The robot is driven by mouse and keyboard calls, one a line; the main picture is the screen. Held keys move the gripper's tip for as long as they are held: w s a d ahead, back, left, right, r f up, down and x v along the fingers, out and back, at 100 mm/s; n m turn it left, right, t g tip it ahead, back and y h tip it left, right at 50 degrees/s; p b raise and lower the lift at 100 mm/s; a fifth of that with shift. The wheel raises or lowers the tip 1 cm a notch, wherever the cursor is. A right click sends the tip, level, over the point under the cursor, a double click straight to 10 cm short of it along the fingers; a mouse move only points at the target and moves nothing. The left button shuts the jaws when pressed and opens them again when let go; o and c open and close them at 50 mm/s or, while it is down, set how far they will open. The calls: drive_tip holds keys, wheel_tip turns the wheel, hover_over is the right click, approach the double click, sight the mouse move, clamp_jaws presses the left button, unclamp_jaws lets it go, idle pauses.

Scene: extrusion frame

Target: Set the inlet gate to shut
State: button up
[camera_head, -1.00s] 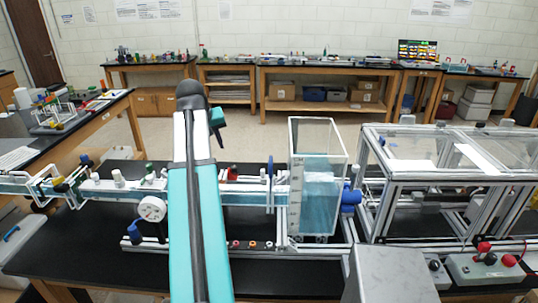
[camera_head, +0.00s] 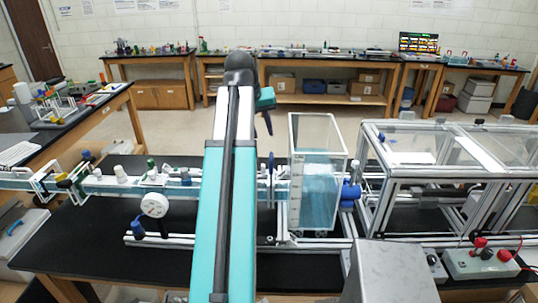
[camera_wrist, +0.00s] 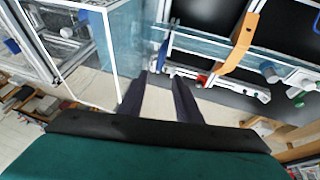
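A thin blue upright piece (camera_head: 271,167), which looks like the inlet gate, stands across the clear water channel (camera_head: 264,190) just left of the clear tank (camera_head: 318,170). Its setting cannot be told. A blue piece also shows in the wrist view (camera_wrist: 163,54), beside the tank (camera_wrist: 122,50), beyond my fingertips. My gripper (camera_wrist: 162,78) is open and empty, its two dark fingers apart.
A metal extrusion frame (camera_head: 440,180) stands right of the tank, with a blue cylinder (camera_head: 350,192) between them. A white dial gauge (camera_head: 154,204) stands left of my arm. An orange bracket (camera_wrist: 240,42) crosses the channel in the wrist view. The black tabletop in front is mostly clear.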

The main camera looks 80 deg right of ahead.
drive_tip(key=shift+f, duration=1.05)
drive_tip(key=b, duration=0.3)
approach(271, 157)
drive_tip(key=f, duration=0.1)
drive_tip(key=shift+d+b+x, duration=0.15)
drive_tip(key=shift+b+x, duration=0.75)
drive_tip(key=shift+x, duration=0.8)
drive_tip(key=shift+d+b+x, duration=0.15)
drive_tip(key=shift+b+x, duration=0.7)
drive_tip(key=shift+x, duration=0.9)
drive_tip(key=shift+r, duration=0.15)
clamp_jaws()
